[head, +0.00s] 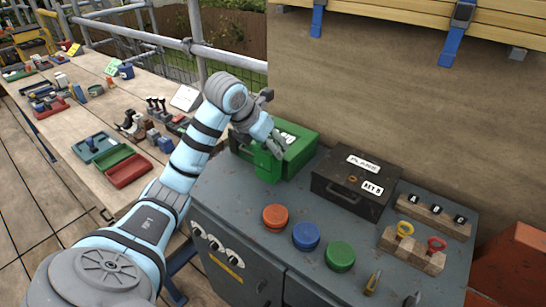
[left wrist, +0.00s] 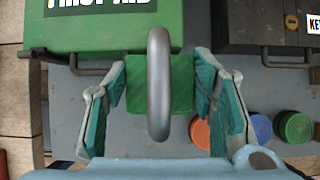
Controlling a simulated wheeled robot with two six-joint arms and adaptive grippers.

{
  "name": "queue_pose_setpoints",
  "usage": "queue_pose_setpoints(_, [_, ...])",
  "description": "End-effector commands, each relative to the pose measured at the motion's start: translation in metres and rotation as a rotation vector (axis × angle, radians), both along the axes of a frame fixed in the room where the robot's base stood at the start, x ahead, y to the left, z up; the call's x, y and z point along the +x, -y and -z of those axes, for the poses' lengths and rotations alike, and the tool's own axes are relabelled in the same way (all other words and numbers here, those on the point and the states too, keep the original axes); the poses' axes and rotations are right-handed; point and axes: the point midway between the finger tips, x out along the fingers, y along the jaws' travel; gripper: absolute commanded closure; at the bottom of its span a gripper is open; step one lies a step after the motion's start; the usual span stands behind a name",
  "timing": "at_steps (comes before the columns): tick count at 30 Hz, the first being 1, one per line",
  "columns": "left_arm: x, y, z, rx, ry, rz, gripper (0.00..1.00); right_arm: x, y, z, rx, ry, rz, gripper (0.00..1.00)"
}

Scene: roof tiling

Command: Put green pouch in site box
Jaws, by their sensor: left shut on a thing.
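My left gripper (head: 268,143) is over the grey cabinet top, at the near side of a green box. In the left wrist view its two fingers (left wrist: 163,85) are on either side of a green block-shaped pouch (left wrist: 184,88), shut on it. The pouch also shows in the head view (head: 267,168), below the fingers. A grey loop stands in front of it in the wrist view. The green box (head: 302,150) reads "FIRST AID" in the wrist view (left wrist: 110,35) and looks closed. A dark box (head: 345,190) labelled "PLANS" stands right of it, lid shut. I cannot tell which is the site box.
Red, blue and green round knobs (head: 306,236) sit on the cabinet top (head: 225,195) near its front. A wooden block with yellow and red rings (head: 412,250) is at right. A long bench (head: 95,115) with tools and trays is at left. A wall stands behind.

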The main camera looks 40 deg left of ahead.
Motion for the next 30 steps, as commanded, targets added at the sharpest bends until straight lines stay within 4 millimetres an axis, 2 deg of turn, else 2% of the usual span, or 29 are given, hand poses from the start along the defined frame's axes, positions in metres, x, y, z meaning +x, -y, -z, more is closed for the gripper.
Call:
queue_pose_setpoints(1, [0.001,0.000,-0.020,0.000,0.008,0.000,1.00,0.000,0.000,-0.007,0.000,0.000,0.000,0.60])
queue_pose_setpoints(3, [0.001,0.000,-0.044,0.000,0.009,0.001,1.00,0.000,0.000,-0.012,0.000,0.000,0.000,0.60])
queue_pose_setpoints(6, [0.000,0.000,-0.085,0.001,0.004,0.001,1.00,0.000,0.000,-0.049,0.000,0.000,0.000,0.60])
queue_pose_setpoints(12, [0.000,0.000,-0.134,0.001,0.002,-0.001,1.00,0.001,0.000,-0.100,0.000,0.001,0.000,0.60])
queue_pose_setpoints(15, [0.000,0.000,-0.147,0.001,0.002,-0.001,1.00,0.001,0.000,-0.114,0.000,0.001,0.000,0.60])
queue_pose_setpoints(18, [0.000,0.000,-0.153,0.001,0.001,-0.001,1.00,0.000,0.000,-0.120,0.000,0.001,0.000,0.60])
queue_pose_setpoints(24, [0.000,0.000,-0.151,0.001,0.001,0.001,1.00,0.000,0.000,-0.118,0.000,0.001,0.000,0.60])
queue_pose_setpoints(26, [0.000,0.000,-0.151,0.001,0.001,0.001,1.00,0.000,0.000,-0.118,0.000,0.000,0.000,0.67])
queue_pose_setpoints(30, [0.000,-0.001,-0.150,0.001,0.001,-0.001,1.00,0.000,0.000,-0.117,0.000,0.000,0.000,0.67])
